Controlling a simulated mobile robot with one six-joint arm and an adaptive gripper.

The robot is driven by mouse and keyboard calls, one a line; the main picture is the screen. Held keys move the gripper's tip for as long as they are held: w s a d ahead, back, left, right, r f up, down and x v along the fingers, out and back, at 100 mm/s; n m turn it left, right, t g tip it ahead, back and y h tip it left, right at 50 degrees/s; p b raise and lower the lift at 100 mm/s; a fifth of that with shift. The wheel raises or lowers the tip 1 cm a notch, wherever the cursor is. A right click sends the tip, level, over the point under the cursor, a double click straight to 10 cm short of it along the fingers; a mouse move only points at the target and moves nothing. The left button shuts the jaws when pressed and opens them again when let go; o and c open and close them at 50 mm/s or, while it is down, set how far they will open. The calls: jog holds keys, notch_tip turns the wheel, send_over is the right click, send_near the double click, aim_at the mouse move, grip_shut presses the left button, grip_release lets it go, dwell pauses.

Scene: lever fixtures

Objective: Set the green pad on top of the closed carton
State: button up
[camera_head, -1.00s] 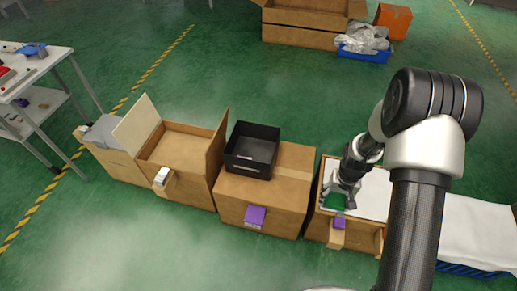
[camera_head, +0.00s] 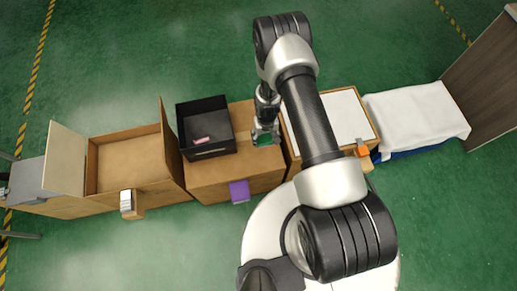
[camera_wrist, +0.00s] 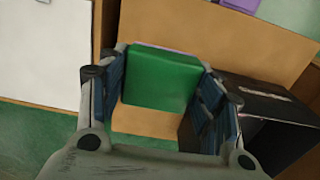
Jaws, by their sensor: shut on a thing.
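The green pad (camera_wrist: 162,78) is a thick green block held between the two fingers of my gripper (camera_wrist: 158,92) in the wrist view. In the head view the pad (camera_head: 263,141) shows just below my gripper (camera_head: 265,132). It is over the right part of the closed carton (camera_head: 222,172), a brown box with a flat top. The carton's brown top (camera_wrist: 225,35) also shows around and behind the pad in the wrist view. I cannot tell whether the pad touches the carton.
A black open bin (camera_head: 183,127) with a pinkish item inside stands on the carton's left part, close to my gripper. A purple piece (camera_head: 240,191) is at the carton's front. A white-topped box (camera_head: 345,118) stands right, an open carton (camera_head: 130,160) left.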

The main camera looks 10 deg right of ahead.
aim_at(264, 155)
notch_tip(264, 155, down, 17)
jog(key=b, duration=0.5)
jog(key=shift+a+r+b, duration=0.1)
jog(key=shift+r+b, duration=0.05)
jog(key=shift+b, duration=0.2)
jog(key=shift+w+r, duration=0.1)
jog(key=o, duration=1.1)
